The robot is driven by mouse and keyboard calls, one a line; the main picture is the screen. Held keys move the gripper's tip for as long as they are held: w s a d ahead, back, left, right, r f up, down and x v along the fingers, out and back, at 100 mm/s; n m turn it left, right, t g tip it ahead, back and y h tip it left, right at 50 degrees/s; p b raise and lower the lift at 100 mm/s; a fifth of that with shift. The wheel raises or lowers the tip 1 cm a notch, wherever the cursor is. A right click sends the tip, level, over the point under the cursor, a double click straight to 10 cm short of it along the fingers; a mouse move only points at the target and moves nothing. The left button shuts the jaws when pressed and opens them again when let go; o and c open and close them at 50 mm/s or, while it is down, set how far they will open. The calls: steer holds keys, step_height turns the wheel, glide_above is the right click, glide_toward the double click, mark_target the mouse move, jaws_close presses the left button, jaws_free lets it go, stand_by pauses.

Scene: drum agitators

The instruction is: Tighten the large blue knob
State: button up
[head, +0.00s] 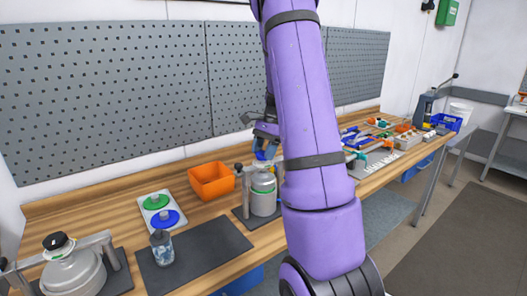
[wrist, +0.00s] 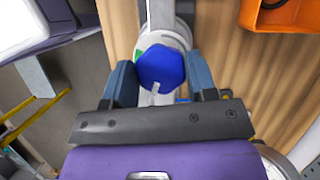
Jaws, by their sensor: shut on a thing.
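The large blue knob (wrist: 161,66) sits on top of a pale grey drum (wrist: 158,38) in the wrist view, between the two blue-grey fingers of my gripper (wrist: 160,76). My gripper is shut on the knob, one finger at each side. In the head view, my gripper (head: 265,140) is above the grey drum (head: 263,196), with the blue knob (head: 265,153) partly hidden by the fingers. My purple arm covers the area just right of the drum.
An orange bin (head: 211,182) stands left of the drum. Green (head: 155,201) and blue (head: 165,219) discs, a small jar (head: 161,247) and another drum (head: 73,272) with a black knob are further left. A dark mat (head: 205,250) has bare room.

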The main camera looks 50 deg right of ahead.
steer(key=o, duration=0.9)
steer(key=shift+r, duration=0.1)
steer(key=shift+o, duration=0.2)
steer(key=v, duration=1)
steer(key=shift+r, duration=0.4)
